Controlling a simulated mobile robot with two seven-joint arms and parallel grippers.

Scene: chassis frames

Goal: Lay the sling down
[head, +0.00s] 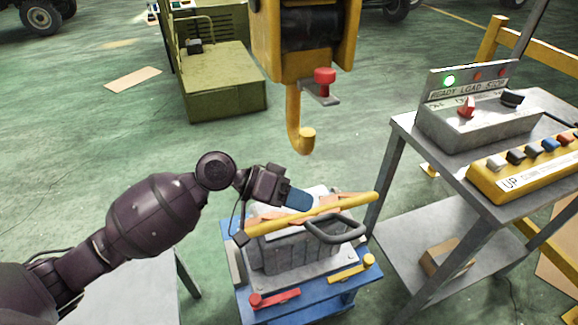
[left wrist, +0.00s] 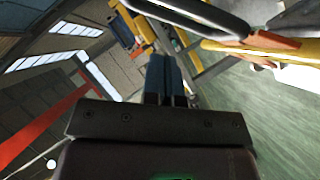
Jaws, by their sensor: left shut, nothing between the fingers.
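A yellow bar (head: 350,206) lies across the top of a grey finned block (head: 285,256). A dark grey loop (head: 337,240) rests at the bar, and orange strips (head: 268,217) show beneath it; these look like the sling, but I cannot tell its parts for sure. My left gripper (head: 300,200) is shut and empty, with blue fingers just above or beside the bar; I cannot tell whether they touch. In the left wrist view the shut fingers (left wrist: 167,78) show near the loop (left wrist: 195,14) and the bar (left wrist: 245,48). My right gripper is out of view.
A yellow hoist hook (head: 304,137) hangs empty behind the block. The block sits on a blue stand (head: 312,308) with red and yellow handles. At right, a grey table (head: 403,124) carries a control box (head: 480,122) with a green light and a yellow button pendant (head: 510,175).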

